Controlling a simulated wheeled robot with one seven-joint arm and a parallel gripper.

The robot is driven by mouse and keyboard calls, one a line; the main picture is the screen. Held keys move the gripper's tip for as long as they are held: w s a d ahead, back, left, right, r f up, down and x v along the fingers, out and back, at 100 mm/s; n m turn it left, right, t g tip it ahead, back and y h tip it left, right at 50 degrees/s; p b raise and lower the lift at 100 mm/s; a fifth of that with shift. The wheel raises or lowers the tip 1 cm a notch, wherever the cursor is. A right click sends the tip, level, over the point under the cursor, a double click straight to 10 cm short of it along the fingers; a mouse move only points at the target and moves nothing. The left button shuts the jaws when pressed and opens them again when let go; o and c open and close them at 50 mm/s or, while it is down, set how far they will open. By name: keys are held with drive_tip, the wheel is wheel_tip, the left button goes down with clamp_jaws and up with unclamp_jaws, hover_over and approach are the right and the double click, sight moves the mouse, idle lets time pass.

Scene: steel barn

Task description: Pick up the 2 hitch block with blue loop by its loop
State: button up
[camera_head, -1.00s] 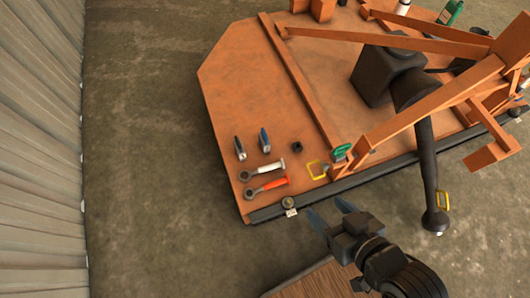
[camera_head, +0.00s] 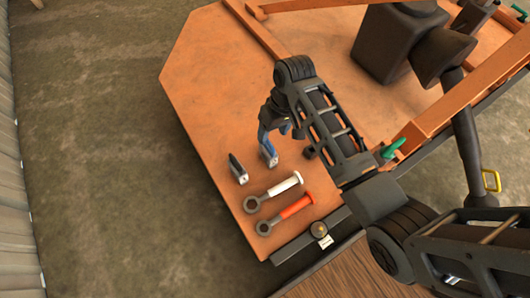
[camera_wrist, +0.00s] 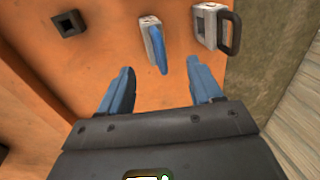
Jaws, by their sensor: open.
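The hitch block with the blue loop (camera_wrist: 146,42) is a small pale grey block lying on the orange deck; its blue loop (camera_wrist: 160,55) stands along its right side in the wrist view. The block also shows in the head view (camera_head: 271,161), just below my fingers and partly hidden by them. My gripper (camera_wrist: 160,76) has two blue fingers, spread apart and empty. In the wrist view the loop's near end lies just ahead of the gap between the fingertips. My gripper (camera_head: 272,135) hangs over the deck in the head view. I cannot tell its exact height.
A similar block with a dark loop (camera_wrist: 205,27) lies close to the right in the wrist view. A black square nut (camera_wrist: 69,23) lies to the left. White-handled (camera_head: 274,191) and orange-handled (camera_head: 286,213) ring tools lie near the deck edge. The deck's (camera_head: 205,85) far left is clear.

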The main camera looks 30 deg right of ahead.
sight(268, 149)
drive_tip(key=shift+w+d+f+b, duration=0.1)
drive_tip(key=shift+w+f+b, duration=0.2)
drive_tip(key=shift+f, duration=0.3)
drive_tip(key=f+b, duration=0.1)
drive_tip(key=f, duration=0.1)
drive_tip(key=f+b, duration=0.1)
drive_tip(key=f, duration=0.1)
drive_tip(key=a+f+b, duration=0.1)
drive_tip(key=f, duration=0.1)
drive_tip(key=shift+s+f, duration=0.2)
drive_tip(key=shift+f, duration=0.1)
clamp_jaws()
drive_tip(key=shift+r, duration=0.1)
